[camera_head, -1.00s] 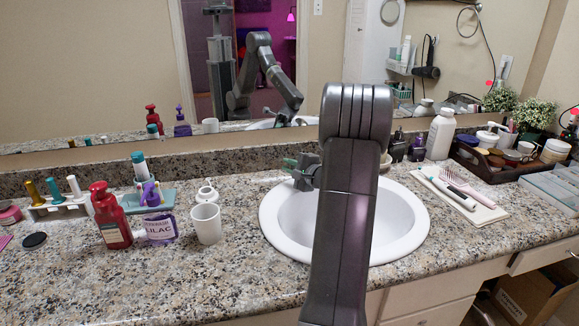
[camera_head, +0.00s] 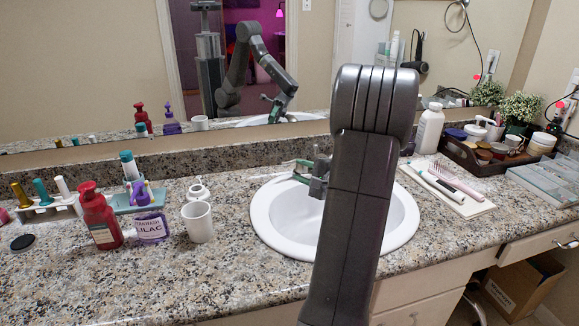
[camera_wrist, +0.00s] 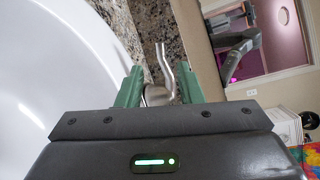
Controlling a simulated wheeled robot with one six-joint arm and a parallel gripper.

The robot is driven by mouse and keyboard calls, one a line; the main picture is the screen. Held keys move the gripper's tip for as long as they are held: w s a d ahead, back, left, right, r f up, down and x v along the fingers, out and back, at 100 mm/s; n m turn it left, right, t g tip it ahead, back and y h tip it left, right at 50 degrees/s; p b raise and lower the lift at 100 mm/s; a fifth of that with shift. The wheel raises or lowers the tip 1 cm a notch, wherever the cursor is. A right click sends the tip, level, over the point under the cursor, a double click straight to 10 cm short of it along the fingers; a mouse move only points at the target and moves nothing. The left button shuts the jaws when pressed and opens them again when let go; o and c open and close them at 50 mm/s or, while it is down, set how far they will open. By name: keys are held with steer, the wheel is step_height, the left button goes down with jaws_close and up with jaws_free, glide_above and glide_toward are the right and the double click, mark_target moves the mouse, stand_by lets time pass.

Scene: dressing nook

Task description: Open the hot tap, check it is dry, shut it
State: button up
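The white oval sink (camera_head: 270,222) is set in the granite counter, partly hidden behind my arm. It fills the left of the wrist view (camera_wrist: 45,70), and no water shows in the visible basin. A metal tap part with a thin bent lever (camera_wrist: 165,72) stands at the sink's rim in the wrist view. My gripper (camera_wrist: 160,85) is open, with one green finger on each side of this metal part; contact is unclear. In the head view my gripper (camera_head: 303,170) is at the sink's back left rim. My arm hides the tap there; hot or cold marking cannot be made out.
Right are a brush tray (camera_head: 470,205), a white bottle (camera_head: 429,130) and a dark basket (camera_head: 465,155). A mirror (camera_head: 90,70) backs the counter.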

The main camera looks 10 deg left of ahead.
steer(key=shift+v, duration=1.7)
steer(key=shift+c, duration=0.4)
